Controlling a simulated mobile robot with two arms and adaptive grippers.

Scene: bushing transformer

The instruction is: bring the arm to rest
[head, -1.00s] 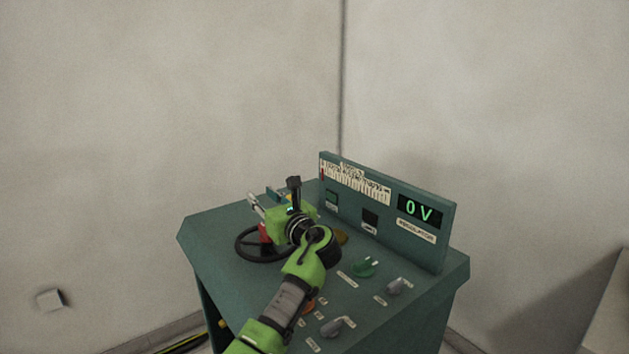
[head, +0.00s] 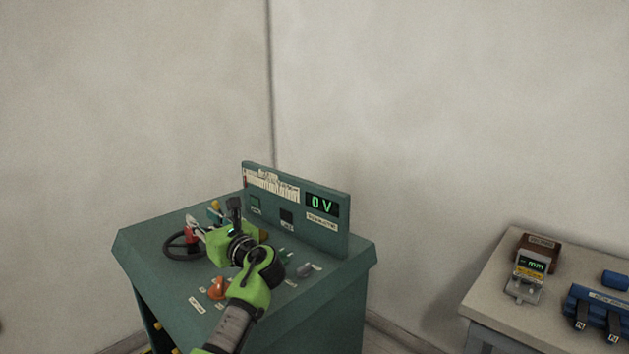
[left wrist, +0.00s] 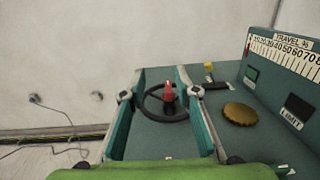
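My left gripper (head: 192,224) reaches over the green control console (head: 150,225) from the front. The handwheel (head: 180,246) also shows left of the gripper in the head view. My right gripper is in neither view.
The console's upright panel (head: 333,238) reads 0 V. Knobs, including an orange one (head: 217,288), lie below my left arm. At right a table (head: 487,293) holds a gauge reading mm (head: 527,275) and a blue device (head: 598,310). Bare walls stand behind.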

